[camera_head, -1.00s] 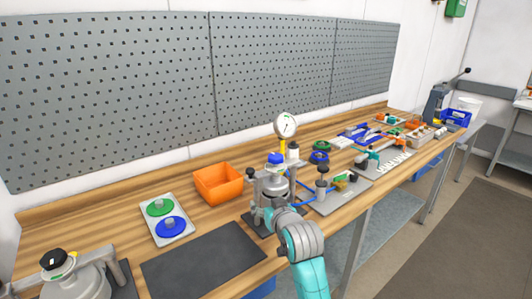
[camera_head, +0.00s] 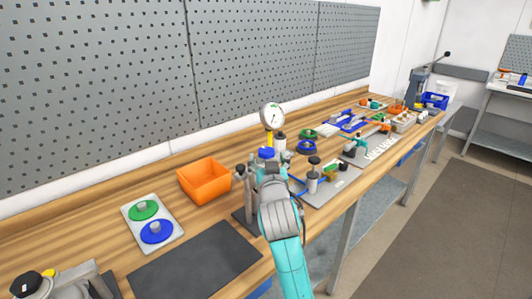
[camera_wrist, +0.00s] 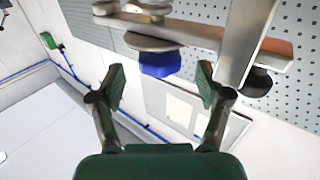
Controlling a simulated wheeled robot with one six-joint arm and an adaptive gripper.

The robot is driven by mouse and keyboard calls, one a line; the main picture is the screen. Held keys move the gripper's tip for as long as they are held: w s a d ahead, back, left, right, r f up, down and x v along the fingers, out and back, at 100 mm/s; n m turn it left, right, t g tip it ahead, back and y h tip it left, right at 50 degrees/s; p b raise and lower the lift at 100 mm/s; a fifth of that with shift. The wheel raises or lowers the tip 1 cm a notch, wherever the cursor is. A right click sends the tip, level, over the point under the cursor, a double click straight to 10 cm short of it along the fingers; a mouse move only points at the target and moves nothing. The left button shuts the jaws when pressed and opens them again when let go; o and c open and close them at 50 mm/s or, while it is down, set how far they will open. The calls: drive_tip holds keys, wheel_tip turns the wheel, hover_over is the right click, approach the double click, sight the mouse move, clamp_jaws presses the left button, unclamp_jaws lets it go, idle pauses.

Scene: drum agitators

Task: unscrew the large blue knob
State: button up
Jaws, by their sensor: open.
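The blue knob (camera_wrist: 160,63) shows in the wrist view on a grey round disc (camera_wrist: 152,42), just beyond my fingertips and between their lines. In the head view the blue knob (camera_head: 266,153) tops a metal fixture behind my arm. My gripper (camera_wrist: 160,84) is open and empty, one finger to each side, and a gap shows between the knob and the fingers. In the head view my wrist and arm hide most of the fixture and the fingers. A blue disc (camera_head: 157,232) and a green disc (camera_head: 144,210) lie on a light plate to the left.
A dial gauge (camera_head: 272,116) stands close behind the knob. An orange bin (camera_head: 204,181) sits to the left. A dark mat (camera_head: 196,262) is bare in front. In the wrist view a grey bar (camera_wrist: 245,45) and a black knob (camera_wrist: 258,82) stand right of the blue knob.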

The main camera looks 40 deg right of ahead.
sight(267, 157)
drive_tip(key=shift+x, duration=2)
drive_tip(key=c, duration=1.2)
